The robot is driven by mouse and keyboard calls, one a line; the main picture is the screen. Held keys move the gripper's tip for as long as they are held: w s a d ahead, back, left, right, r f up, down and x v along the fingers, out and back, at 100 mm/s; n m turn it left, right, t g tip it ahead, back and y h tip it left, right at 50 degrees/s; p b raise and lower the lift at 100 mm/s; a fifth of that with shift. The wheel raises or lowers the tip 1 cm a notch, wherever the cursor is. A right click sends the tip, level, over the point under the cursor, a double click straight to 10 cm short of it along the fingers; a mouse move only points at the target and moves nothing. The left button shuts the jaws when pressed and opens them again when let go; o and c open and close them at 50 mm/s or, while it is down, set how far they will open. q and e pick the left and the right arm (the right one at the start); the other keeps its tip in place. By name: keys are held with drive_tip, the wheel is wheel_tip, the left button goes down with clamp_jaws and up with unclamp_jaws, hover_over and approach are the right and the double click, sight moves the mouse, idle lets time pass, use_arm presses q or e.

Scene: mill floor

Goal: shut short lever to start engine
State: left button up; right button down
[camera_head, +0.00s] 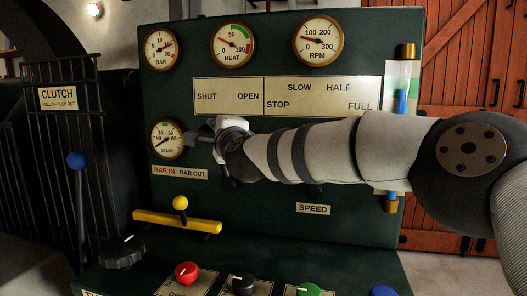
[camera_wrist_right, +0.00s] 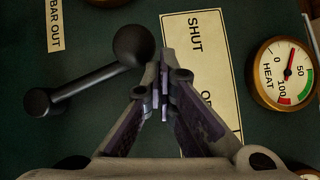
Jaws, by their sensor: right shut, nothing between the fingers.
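The short lever is dark, with a round black ball knob (camera_wrist_right: 133,45), and shows in the right wrist view. Its arm (camera_wrist_right: 88,82) runs from a pivot (camera_wrist_right: 38,102) and leans to the SHUT side of the SHUT/OPEN plate (camera_wrist_right: 198,60). My right gripper (camera_wrist_right: 160,85) is shut and empty, its fingertips right beside the knob on the OPEN side; I cannot tell whether they touch. In the head view my right gripper (camera_head: 218,130) reaches across the panel from the right and hides most of this lever. My left gripper is not in view.
The START gauge (camera_head: 167,139) is close left of my gripper. A yellow bar (camera_head: 177,221) with a ball-topped stick stands below. A blue-knobbed clutch lever (camera_head: 77,160) is at the left. Red (camera_head: 187,272) and green (camera_head: 308,290) knobs line the lower console.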

drive_tip(key=shift+w+a+f, duration=0.1)
drive_tip(key=shift+w+a, duration=0.15)
drive_tip(key=shift+a, duration=0.65)
